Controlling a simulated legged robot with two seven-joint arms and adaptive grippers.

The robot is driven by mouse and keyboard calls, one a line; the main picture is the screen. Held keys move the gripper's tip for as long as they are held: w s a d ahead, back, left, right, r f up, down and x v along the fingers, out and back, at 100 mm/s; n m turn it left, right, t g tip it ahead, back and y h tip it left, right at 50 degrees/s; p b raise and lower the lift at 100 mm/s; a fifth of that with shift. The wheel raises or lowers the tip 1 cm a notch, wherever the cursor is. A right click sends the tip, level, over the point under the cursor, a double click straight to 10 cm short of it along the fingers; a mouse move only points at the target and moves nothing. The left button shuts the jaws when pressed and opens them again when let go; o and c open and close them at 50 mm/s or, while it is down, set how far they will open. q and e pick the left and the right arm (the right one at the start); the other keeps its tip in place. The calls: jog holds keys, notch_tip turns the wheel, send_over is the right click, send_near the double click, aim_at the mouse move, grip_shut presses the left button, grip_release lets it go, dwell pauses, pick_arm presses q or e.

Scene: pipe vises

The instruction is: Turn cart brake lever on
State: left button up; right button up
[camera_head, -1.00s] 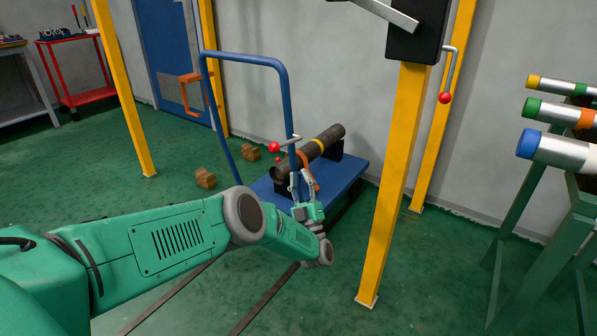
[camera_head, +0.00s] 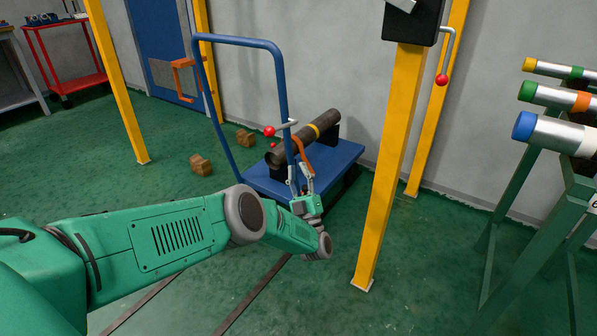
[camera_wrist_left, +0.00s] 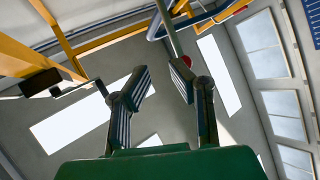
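The blue cart (camera_head: 340,162) stands on the green floor with a tall blue tube handle (camera_head: 283,90). A grey lever with a red knob (camera_head: 269,131) sticks out sideways from the handle's near upright. My left gripper (camera_head: 301,172) is below this lever, close beside the upright. In the left wrist view its two fingers (camera_wrist_left: 162,80) are apart with nothing held between them. A red knob (camera_wrist_left: 188,62) shows partly hidden behind the right finger, near a grey-green bar (camera_wrist_left: 168,30) above the gap. Contact with the upright cannot be told. My right gripper is not in view.
A dark pipe (camera_head: 305,139) with a yellow band lies on the cart. A yellow post (camera_head: 395,150) stands right of the cart, and another lever with a red knob (camera_head: 441,80) hangs behind it. Pipes on a green rack (camera_head: 520,200) are at right. Wooden blocks (camera_head: 201,164) lie left.

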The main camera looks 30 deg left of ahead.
pick_arm(q)
jog(key=v, duration=0.7)
jog(key=shift+d+f, duration=0.2)
jog(key=shift+f, duration=0.05)
